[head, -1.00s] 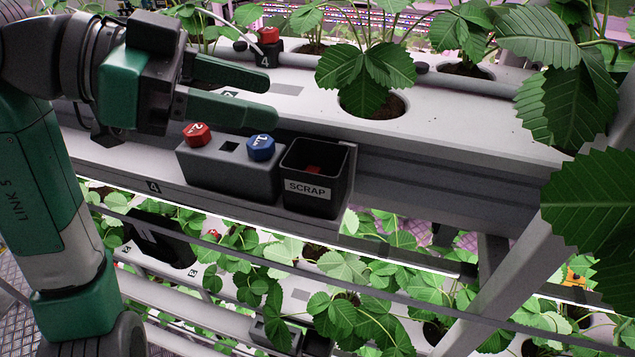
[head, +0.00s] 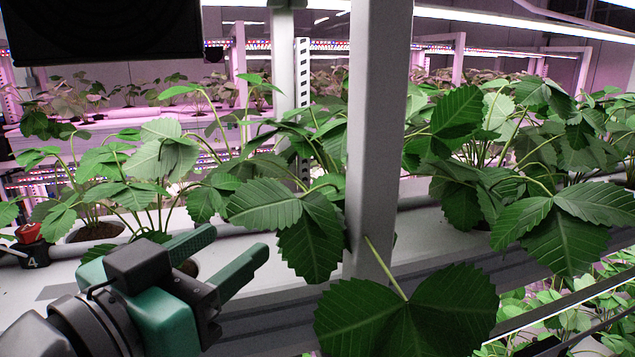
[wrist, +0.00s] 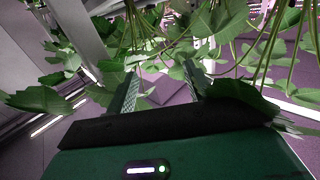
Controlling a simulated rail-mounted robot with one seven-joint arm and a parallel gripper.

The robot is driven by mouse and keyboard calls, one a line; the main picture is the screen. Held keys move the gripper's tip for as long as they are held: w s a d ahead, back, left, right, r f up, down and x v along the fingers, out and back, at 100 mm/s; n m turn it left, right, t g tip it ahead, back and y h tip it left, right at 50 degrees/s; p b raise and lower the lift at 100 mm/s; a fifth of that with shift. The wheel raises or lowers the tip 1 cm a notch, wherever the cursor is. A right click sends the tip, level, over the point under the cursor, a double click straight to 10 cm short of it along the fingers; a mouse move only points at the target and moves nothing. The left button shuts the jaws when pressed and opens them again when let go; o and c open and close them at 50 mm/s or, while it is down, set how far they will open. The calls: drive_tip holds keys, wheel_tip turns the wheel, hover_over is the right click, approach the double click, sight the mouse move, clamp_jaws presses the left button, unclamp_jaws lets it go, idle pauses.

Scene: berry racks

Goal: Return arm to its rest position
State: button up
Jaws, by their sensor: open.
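My gripper (head: 240,255) is at the lower left of the head view, its two green fingers apart and pointing right and up. Nothing shows between them. In the wrist view, the fingers (wrist: 160,85) are also spread, with floor and leaves behind the gap. Leaves hang close around and beyond the fingertips; I cannot tell whether any touch.
A grey upright post (head: 378,150) stands right of my gripper. Strawberry plants (head: 265,205) crowd the white gutter (head: 60,265) behind it. A red-topped block marked 4 (head: 30,245) sits at the far left. A dark panel (head: 105,30) hangs upper left.

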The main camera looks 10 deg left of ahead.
drive_tip(key=s+d+r+n+t+y, duration=0.1)
drive_tip(key=s+d+r+t+y, duration=0.1)
drive_tip(key=d, duration=0.6)
drive_tip(key=s+d+r+n+t+y+p, duration=0.1)
drive_tip(key=s+d+r+n+t+y, duration=0.1)
drive_tip(key=s+d+t, duration=0.3)
drive_tip(key=d+r+y, duration=0.1)
drive_tip(key=d, duration=0.2)
drive_tip(key=shift+d+r+t+p, duration=0.3)
drive_tip(key=shift+d, duration=0.05)
